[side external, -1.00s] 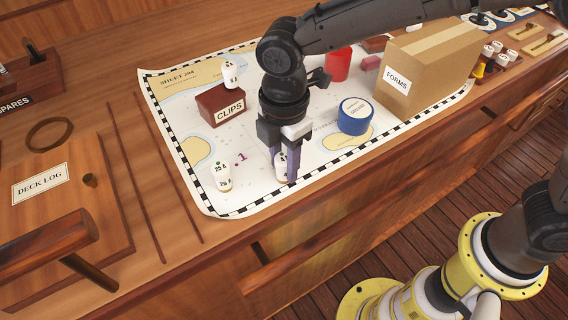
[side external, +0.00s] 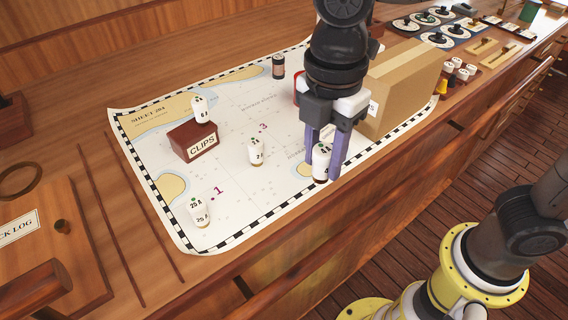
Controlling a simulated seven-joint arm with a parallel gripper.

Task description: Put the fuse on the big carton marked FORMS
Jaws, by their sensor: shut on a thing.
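My gripper (side external: 325,172) is shut on a white fuse (side external: 321,164) with dark markings, upright between its purple fingers. The fuse is over the near edge of the chart; its exact height I cannot tell. The big tan carton (side external: 405,85) stands just right of my gripper, its top at about the level of my wrist in the picture. Its FORMS label is mostly hidden behind my gripper. Similar white fuses stand on the small CLIPS box (side external: 193,141), by the chart's number 3 (side external: 257,151) and at its near left corner (side external: 199,213).
A red cup (side external: 297,90) is mostly hidden behind my arm. A dark jar (side external: 278,67) stands at the chart's (side external: 225,170) far side. Gauges (side external: 437,40) and a rack of knobs (side external: 459,70) lie beyond the carton. The carton's top looks clear.

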